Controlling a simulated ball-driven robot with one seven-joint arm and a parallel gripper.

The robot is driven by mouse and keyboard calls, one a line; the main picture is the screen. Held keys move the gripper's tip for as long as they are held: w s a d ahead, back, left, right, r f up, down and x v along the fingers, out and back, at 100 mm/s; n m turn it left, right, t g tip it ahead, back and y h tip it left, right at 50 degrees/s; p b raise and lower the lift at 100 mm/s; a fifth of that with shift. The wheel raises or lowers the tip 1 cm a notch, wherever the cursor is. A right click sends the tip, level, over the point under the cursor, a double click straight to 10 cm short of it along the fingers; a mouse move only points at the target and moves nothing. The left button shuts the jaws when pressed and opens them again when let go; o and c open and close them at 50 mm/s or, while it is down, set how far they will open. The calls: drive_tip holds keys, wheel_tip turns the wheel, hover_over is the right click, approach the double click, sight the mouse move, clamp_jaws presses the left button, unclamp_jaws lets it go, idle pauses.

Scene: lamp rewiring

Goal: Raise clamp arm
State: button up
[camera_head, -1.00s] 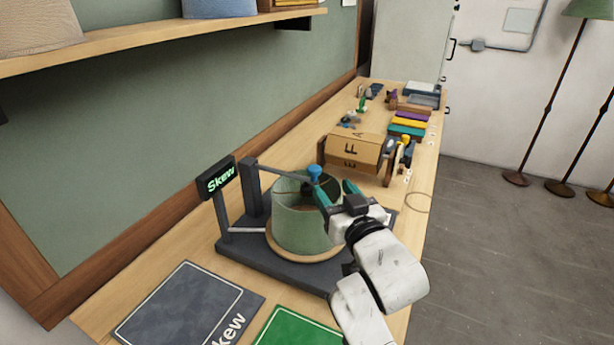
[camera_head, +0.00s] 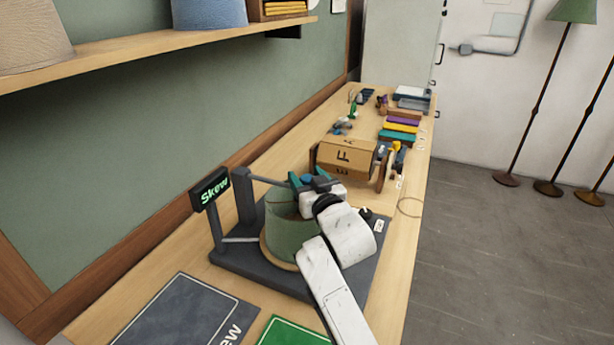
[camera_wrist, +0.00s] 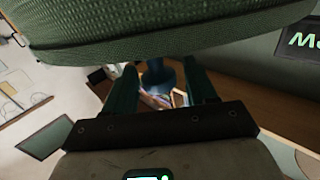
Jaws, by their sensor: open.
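The dark clamp arm (camera_head: 268,182) reaches from a dark post (camera_head: 243,195) toward the top of a green drum lampshade (camera_head: 287,218). The shade sits on a round wooden disc on a dark base plate (camera_head: 240,264). My gripper (camera_head: 305,181) is over the shade at the clamp arm's free end. In the wrist view my gripper (camera_wrist: 159,68) is open, with a teal finger on each side of the blue knob (camera_wrist: 158,78). I cannot tell whether they touch it. The knob is mostly hidden in the head view. Green shade fabric (camera_wrist: 160,32) fills the top of the wrist view.
A sign (camera_head: 210,190) reading "Skew" stands left of the post. A cardboard box (camera_head: 345,158) lies beyond the shade, with several tools and coloured bars further back. A grey mat (camera_head: 175,315) and green mat (camera_head: 290,332) lie in front. A shelf (camera_head: 130,58) runs above left.

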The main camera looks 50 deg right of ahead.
clamp_jaws()
idle(0.6)
